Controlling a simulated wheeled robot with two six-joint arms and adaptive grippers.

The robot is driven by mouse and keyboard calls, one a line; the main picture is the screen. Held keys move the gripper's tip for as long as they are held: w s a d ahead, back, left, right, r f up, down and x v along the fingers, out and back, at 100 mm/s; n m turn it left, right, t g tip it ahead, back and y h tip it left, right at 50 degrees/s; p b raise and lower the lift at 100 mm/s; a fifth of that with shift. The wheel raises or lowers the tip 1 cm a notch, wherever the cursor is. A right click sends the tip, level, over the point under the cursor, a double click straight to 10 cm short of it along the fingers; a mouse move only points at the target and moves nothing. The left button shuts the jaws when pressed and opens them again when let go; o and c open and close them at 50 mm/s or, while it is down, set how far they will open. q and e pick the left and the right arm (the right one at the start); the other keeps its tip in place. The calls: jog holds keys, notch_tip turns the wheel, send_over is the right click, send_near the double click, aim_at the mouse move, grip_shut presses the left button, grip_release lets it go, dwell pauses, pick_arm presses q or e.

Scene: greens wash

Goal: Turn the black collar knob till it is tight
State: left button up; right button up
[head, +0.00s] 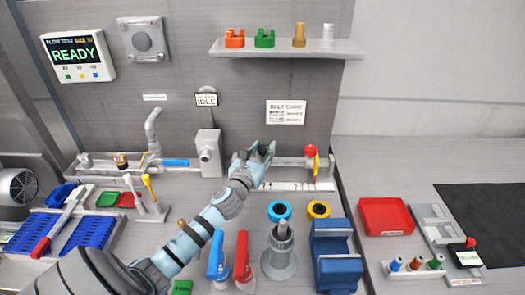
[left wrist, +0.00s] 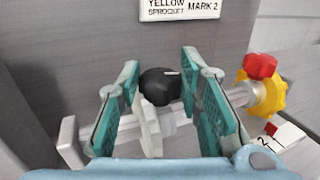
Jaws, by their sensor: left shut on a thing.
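The black collar knob (left wrist: 160,86) sits on a pale collar (left wrist: 151,132) around a horizontal metal shaft (left wrist: 182,116) in the left wrist view. My left gripper (left wrist: 159,70) has its teal-padded fingers on either side of the knob and is shut on it. A short pale mark shows on the knob's top. In the head view my left gripper (head: 263,149) is at the shaft by the back wall and hides the knob. A yellow sprocket (left wrist: 271,98) with a red knob (left wrist: 260,66) is on the shaft to the right, apart from the gripper. My right gripper is not in view.
A numbered white scale strip (head: 297,187) lies below the shaft. A grey post (head: 209,153) stands left of the gripper. Blue and yellow rings (head: 279,210), a grey stand (head: 279,262) and a blue block (head: 335,258) are in front. A shelf (head: 286,49) hangs above.

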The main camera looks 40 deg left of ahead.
pick_arm(q)
jog(key=o, duration=1)
jog(key=shift+c, duration=0.2)
jog(key=shift+o, duration=1)
jog(key=shift+w+a+f, duration=0.1)
jog(key=shift+w+a, duration=0.05)
